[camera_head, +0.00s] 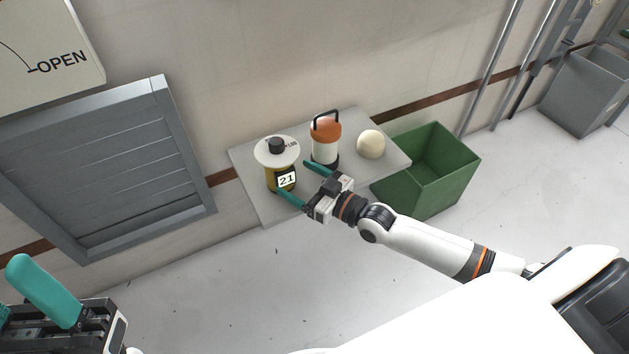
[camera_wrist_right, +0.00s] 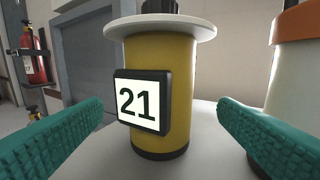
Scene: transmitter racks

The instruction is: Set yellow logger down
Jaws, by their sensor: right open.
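The yellow logger (camera_head: 271,180) stands upright on a grey wall shelf (camera_head: 245,170), at its left part. It has a white disc top with a black knob and a label reading 21; it fills the middle of the right wrist view (camera_wrist_right: 175,75). My right gripper (camera_head: 291,178) is open at the logger's front, and the logger stands between and beyond the green fingertips in the right wrist view (camera_wrist_right: 160,112). I see no finger pressed on it. My left gripper (camera_head: 45,290) is at the lower left, far from the shelf; only part of it shows.
An orange and white lantern-like object (camera_head: 325,145) with a black handle stands right of the logger. A cream ball (camera_head: 371,144) sits further right on the shelf. A green bin (camera_head: 440,175) stands beside the shelf's right end. A grey louvred panel (camera_head: 110,165) is at left.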

